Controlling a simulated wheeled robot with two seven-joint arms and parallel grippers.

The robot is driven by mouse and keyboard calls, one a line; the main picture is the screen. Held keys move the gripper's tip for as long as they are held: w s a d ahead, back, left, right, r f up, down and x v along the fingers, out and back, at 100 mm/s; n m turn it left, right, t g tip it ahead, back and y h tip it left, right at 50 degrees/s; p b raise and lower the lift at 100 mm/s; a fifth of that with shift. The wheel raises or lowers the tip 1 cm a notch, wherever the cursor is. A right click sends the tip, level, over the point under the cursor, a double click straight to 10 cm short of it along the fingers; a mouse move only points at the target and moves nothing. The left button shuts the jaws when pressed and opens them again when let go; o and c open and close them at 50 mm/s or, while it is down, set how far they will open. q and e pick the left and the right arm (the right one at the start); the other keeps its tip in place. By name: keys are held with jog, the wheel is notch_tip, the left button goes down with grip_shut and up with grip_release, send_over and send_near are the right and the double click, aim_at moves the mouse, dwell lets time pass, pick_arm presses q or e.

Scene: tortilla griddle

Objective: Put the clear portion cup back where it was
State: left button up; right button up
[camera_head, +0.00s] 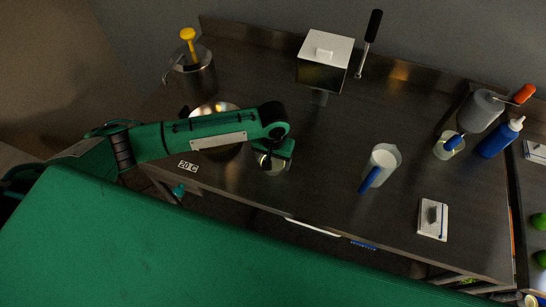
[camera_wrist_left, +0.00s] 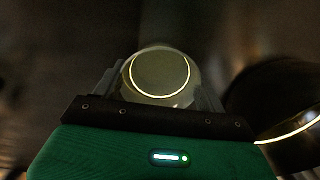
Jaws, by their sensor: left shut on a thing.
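The clear portion cup (camera_wrist_left: 160,75) shows in the left wrist view as a pale round cup with a bright rim, between my gripper's two fingers. My left gripper (camera_head: 272,163) is shut on it. In the head view the cup (camera_head: 271,166) shows partly under the gripper, near the front edge of the steel counter. The gripper and wrist hide some of it. I cannot tell whether its base touches the counter. My right gripper is in neither view.
A round metal pan (camera_head: 214,108) lies partly under my left forearm. A pot with a yellow pump (camera_head: 198,75) stands behind it.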

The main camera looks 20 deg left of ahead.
pick_arm(q)
jog(key=shift+f, duration=0.15)
jog(key=o, duration=1)
jog(key=shift+r, duration=0.3)
notch_tip(320, 180, up, 12)
jog(key=b, duration=0.3)
jog(key=shift+f, duration=0.15)
